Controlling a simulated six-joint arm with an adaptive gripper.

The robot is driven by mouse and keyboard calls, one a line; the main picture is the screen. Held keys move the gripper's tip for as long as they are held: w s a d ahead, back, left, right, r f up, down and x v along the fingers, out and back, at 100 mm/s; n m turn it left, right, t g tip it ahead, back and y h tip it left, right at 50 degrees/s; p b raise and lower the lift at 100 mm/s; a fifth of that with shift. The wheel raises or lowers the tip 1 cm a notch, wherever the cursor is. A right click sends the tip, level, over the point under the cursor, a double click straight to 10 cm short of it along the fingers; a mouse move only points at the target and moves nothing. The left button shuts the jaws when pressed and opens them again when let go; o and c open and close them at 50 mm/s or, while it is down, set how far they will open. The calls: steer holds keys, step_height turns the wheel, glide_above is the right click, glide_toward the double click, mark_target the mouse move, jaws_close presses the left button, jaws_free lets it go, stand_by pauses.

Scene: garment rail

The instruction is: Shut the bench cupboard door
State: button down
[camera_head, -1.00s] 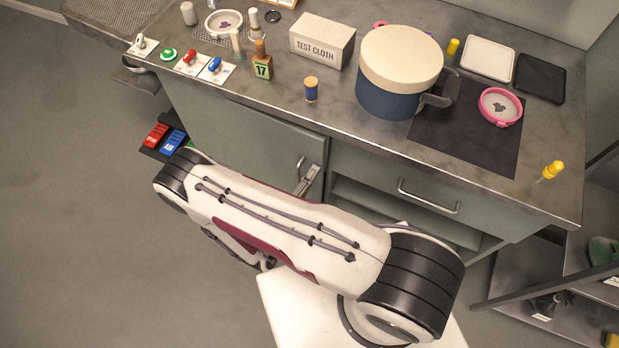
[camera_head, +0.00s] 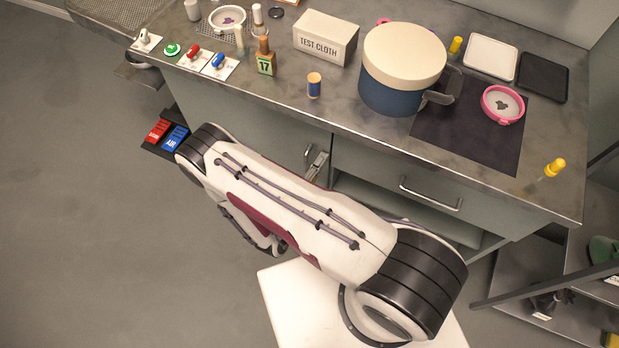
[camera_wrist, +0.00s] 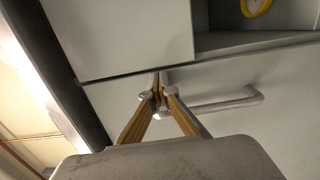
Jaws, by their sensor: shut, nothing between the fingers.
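The cupboard door (camera_head: 262,135) is the grey-green panel at the left of the bench front, with a bar handle (camera_head: 308,152) near its right edge. It looks flush or nearly flush with the bench face; whether it is fully closed I cannot tell. In the wrist view the door (camera_wrist: 285,130) fills the lower part, with its handle (camera_wrist: 225,104) and a narrow dark seam beside the drawer front. My gripper (camera_wrist: 160,93) is shut and empty, its tips by one end of the handle; contact is unclear. My arm hides the door's lower part in the head view.
To the right are a drawer with a handle (camera_head: 430,197) and an open shelf (camera_head: 405,222) below. A yellow round thing (camera_wrist: 256,6) sits on the shelf. Red and blue pedals (camera_head: 158,130) stand left of the bench. The bench top (camera_head: 345,115) overhangs, carrying a pot (camera_head: 392,88).

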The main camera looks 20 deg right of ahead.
steer(key=shift+w+d+r, duration=0.15)
steer(key=shift+w+d, duration=0.05)
steer(key=shift+w, duration=0.15)
steer(key=s+v, duration=0.1)
steer(key=v, duration=1.3)
steer(key=shift+s, duration=0.2)
stand_by(0.3)
steer(key=shift+d, duration=0.15)
stand_by(0.5)
